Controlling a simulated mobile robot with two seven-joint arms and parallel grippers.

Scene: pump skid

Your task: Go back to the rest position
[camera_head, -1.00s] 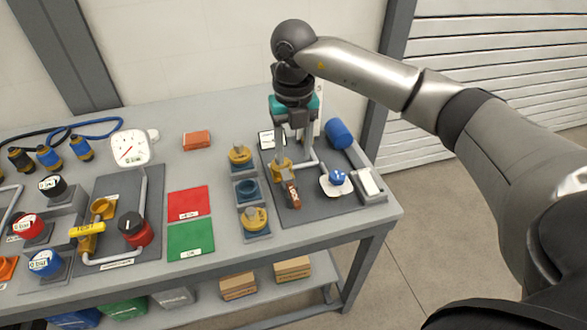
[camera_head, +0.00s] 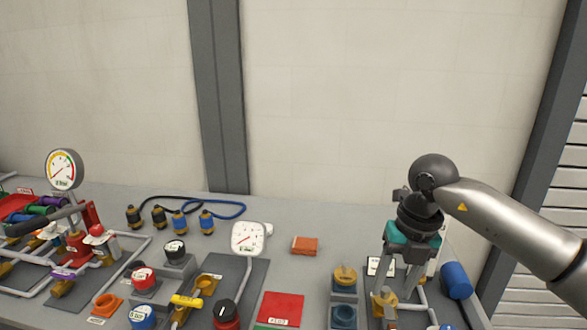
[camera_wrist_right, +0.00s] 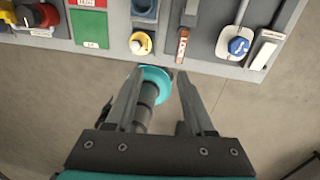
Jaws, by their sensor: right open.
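My right gripper (camera_head: 400,280) is in the right part of the head view, pointing down over the dark panel at the table's right end. Its jaws are apart in the right wrist view (camera_wrist_right: 160,85). A teal disc (camera_wrist_right: 156,76) with a dark grey cylinder shows between the fingers there; I cannot tell what it is or how far below it lies. In the head view the fingers overlap a yellow fitting (camera_head: 387,304), and contact cannot be judged. My left gripper is not in view.
An orange block (camera_head: 304,245) lies behind. A tall gauge (camera_head: 64,169) and pipework crowd the left. Floor (camera_wrist_right: 270,110) shows beyond the table edge.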

